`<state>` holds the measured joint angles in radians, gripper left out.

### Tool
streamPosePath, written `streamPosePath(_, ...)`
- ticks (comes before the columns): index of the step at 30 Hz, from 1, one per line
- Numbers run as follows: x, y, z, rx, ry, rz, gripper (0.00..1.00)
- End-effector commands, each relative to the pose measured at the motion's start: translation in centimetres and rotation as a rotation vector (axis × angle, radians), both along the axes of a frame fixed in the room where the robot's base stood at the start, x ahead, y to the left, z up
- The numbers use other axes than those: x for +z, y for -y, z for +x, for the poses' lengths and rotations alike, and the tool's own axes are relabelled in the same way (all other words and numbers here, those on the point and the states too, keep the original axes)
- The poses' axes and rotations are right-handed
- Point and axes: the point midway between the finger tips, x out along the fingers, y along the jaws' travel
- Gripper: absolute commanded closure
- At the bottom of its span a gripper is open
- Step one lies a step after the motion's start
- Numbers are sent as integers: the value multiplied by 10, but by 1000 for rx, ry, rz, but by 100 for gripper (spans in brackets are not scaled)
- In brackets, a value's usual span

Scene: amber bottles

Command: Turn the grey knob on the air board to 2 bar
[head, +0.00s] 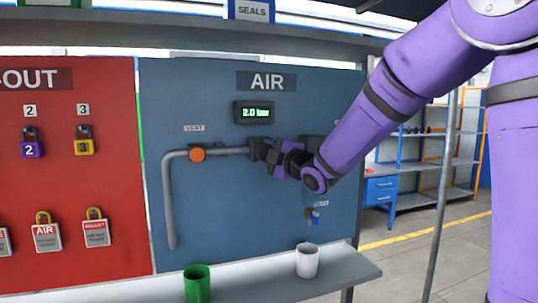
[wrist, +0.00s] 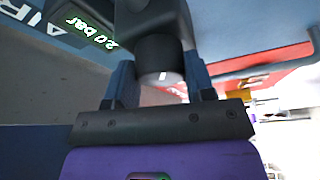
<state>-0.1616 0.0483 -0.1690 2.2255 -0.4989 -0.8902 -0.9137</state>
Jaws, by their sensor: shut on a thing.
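The blue air board (head: 205,105) carries a small display (head: 254,112) that reads 2.0 bar in green. The display also shows tilted at the upper left of the wrist view (wrist: 92,31). My gripper (head: 275,158) is at the right end of the grey pipe, in front of the board. In the wrist view, its two fingers (wrist: 160,80) stand on either side of the dark grey round knob (wrist: 160,55) and are shut on it. A white mark shows on the knob's face. In the head view my gripper mostly hides the knob.
A grey pipe (head: 170,205) with an orange vent knob (head: 197,154) runs left of my gripper. A blue and brass fitting (head: 313,216) hangs below right. A green mug (head: 197,284) and a white mug (head: 307,260) stand on the shelf (head: 250,285). A red lock-out board (head: 115,165) is at left.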

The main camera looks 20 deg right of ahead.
Motion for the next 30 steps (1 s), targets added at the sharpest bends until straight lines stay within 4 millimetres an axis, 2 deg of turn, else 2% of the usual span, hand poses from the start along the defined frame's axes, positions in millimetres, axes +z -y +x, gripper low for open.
streamPosePath(17,-1,0,0,1,-2,-33,74)
streamPosePath(18,-1,0,0,1,-2,-33,46)
streamPosePath(21,-1,0,0,1,-2,-33,25)
streamPosePath(30,0,0,-1,0,-1,-33,25)
